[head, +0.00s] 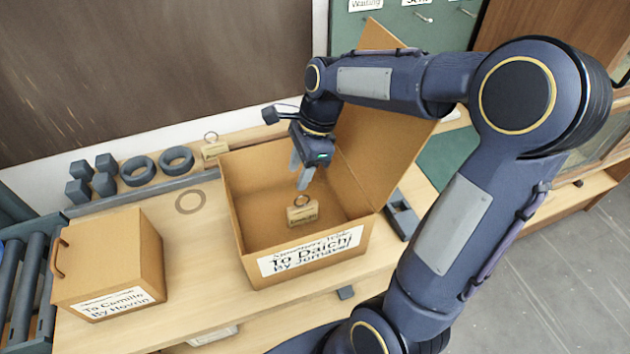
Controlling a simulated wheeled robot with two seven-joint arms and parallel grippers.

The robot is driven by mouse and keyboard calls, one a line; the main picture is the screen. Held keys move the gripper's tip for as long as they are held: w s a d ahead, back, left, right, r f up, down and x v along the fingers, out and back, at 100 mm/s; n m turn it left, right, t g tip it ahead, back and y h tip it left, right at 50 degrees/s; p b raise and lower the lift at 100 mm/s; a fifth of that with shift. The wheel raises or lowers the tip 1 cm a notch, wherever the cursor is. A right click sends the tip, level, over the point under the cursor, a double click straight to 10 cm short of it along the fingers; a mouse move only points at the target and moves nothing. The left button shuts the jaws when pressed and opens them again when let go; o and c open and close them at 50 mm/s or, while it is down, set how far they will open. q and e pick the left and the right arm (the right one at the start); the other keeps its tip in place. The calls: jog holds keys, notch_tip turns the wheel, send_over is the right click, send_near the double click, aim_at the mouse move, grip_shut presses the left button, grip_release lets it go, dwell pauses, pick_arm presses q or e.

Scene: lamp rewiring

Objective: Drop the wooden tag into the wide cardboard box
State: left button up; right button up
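The wide cardboard box (236,208) stands open on the wooden bench, with a label reading "To Daichi" on its front. A small wooden tag (302,215) with a ring on top shows inside the box, near the middle of its floor. My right gripper (301,180) points down into the box, just above the tag's ring. Its two grey fingers look apart, with nothing seen between them. I cannot tell whether the tag touches the box floor. My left gripper is not in view.
A closed smaller box (110,262) labelled "To Camille" stands at the left. Behind are grey rings (138,170), dark blocks (92,178) and another ringed tag (214,150). A flat ring (190,201) lies between the boxes. The raised flap (385,140) rises beside my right arm.

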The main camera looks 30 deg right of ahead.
jog(key=v, duration=0.7)
jog(key=shift+r, duration=0.4)
jog(key=shift+d, duration=0.15)
jog(key=s+a+f+n+t, duration=0.2)
jog(key=s+a+n, duration=0.1)
jog(key=s+n, duration=0.5)
jog(key=s+a+f+n+t, duration=0.2)
jog(key=s+a+f+n, duration=0.1)
jog(key=s+n, duration=0.5)
jog(key=n, duration=0.3)
jog(key=shift+s+a+f+t+y, duration=0.15)
jog(key=shift+a+f+t+y, duration=0.15)
jog(key=shift+a+t, duration=0.1)
